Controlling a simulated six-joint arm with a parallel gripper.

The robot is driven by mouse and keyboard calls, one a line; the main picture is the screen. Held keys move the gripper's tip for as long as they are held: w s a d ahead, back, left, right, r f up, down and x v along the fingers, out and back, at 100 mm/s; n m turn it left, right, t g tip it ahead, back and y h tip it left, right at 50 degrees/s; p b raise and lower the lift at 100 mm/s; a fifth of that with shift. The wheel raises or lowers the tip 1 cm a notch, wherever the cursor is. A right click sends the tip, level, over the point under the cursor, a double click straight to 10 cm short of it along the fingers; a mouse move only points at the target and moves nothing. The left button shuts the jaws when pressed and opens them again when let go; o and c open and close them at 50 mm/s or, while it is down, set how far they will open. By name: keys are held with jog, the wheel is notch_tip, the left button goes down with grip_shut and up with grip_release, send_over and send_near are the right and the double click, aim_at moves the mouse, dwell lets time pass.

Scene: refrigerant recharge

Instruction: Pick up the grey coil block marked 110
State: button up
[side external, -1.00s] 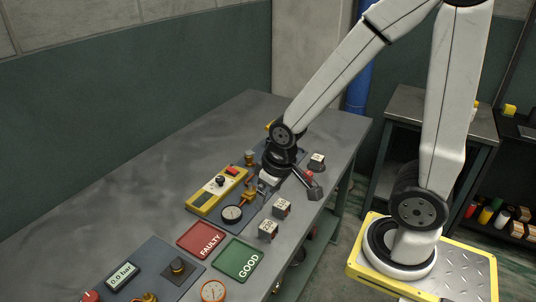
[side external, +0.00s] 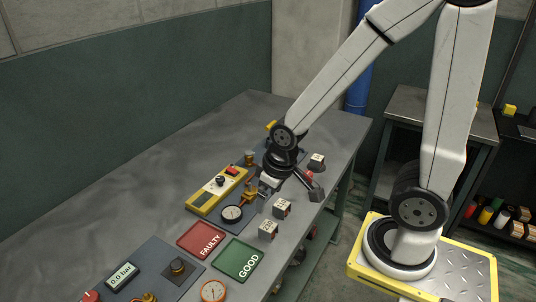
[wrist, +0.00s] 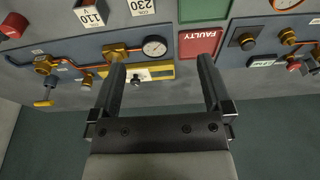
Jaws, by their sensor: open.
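The grey coil block marked 110 (wrist: 92,14) is at the top left of the wrist view, its label upside down and its far part cut off by the frame edge. In the side view it appears to be the farther of two grey blocks (side external: 281,208) near the table's front edge. My gripper (wrist: 162,68) is open and empty, with both fingers apart in the wrist view. In the side view my gripper (side external: 268,188) is over the panel, behind and left of the block. The block is outside the fingers.
A grey block marked 230 (wrist: 141,7) stands beside the 110 block. A red FAULTY tray (side external: 202,240) and green GOOD tray (side external: 239,259) lie nearer. A gauge (side external: 232,214) and yellow meter (side external: 216,192) are close to my gripper. Another block (side external: 317,162) stands farther back.

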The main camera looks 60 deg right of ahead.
jog(key=shift+d, duration=0.1)
jog(key=n+g, duration=0.2)
jog(key=n, duration=1.3)
send_over(282, 204)
jog(key=a, duration=0.2)
jog(key=f, duration=0.6)
jog(key=shift+w+d+f, duration=0.1)
jog(key=shift+d+f, duration=0.1)
jog(key=shift+d, duration=0.05)
jog(key=shift+d+f+n+g, duration=0.15)
jog(key=shift+d+f+n, duration=0.2)
jog(key=shift+n, duration=0.3)
jog(key=shift+d+f+n+g, duration=0.2)
jog(key=shift+d+n, duration=0.15)
jog(key=shift+n, duration=0.3)
jog(key=shift+f, duration=0.1)
jog(key=shift+f, duration=1.2)
jog(key=shift+d+f, duration=0.1)
jog(key=shift+f, duration=2.5)
